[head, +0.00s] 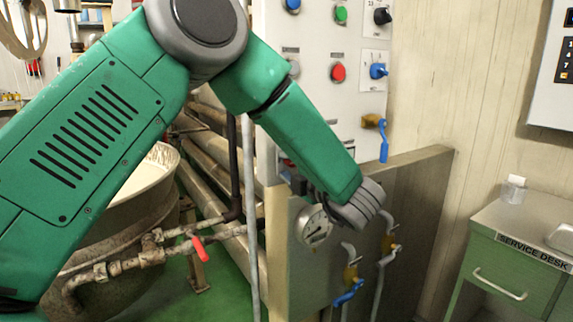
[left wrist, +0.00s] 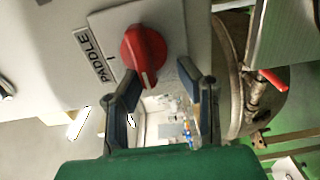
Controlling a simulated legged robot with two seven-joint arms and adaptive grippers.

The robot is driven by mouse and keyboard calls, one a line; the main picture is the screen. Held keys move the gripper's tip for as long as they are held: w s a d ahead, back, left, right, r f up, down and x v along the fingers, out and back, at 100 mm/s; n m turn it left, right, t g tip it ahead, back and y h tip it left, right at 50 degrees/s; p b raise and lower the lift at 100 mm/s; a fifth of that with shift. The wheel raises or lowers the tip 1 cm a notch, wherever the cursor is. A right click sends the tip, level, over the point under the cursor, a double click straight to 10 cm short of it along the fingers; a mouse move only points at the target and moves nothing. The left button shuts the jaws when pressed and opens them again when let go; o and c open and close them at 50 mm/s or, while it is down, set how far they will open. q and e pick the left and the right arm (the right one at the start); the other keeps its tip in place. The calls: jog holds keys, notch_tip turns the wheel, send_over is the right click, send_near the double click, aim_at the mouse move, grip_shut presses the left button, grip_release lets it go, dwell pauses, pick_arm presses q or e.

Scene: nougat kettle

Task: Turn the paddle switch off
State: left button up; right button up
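The paddle switch is a red rotary knob (left wrist: 143,52) on a pale plate with a PADDLE label (left wrist: 95,55), in the upper middle of the left wrist view. A white line marks the knob's lower end in that view. My left gripper (left wrist: 158,74) is open. Its two dark fingers are spread, with the tips at the knob's lower end, one on each side. I cannot tell whether either tip touches it. In the head view my left forearm reaches across the control panel (head: 307,110) and hides much of its lower part. My right gripper is not in view.
The panel carries a red button (head: 338,73), a green button (head: 341,14) and a blue knob (head: 378,71). A large kettle (head: 110,225) is at left, with a red-handled pipe valve (head: 200,248). A service desk (head: 520,240) is at right.

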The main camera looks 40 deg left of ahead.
pick_arm(q)
jog(key=shift+d+r, duration=0.1)
jog(key=shift+r, duration=0.15)
jog(key=shift+d, duration=0.15)
jog(key=v, duration=1.1)
jog(key=shift+d+f, duration=0.2)
jog(key=shift+d, duration=0.25)
jog(key=shift+a, duration=0.15)
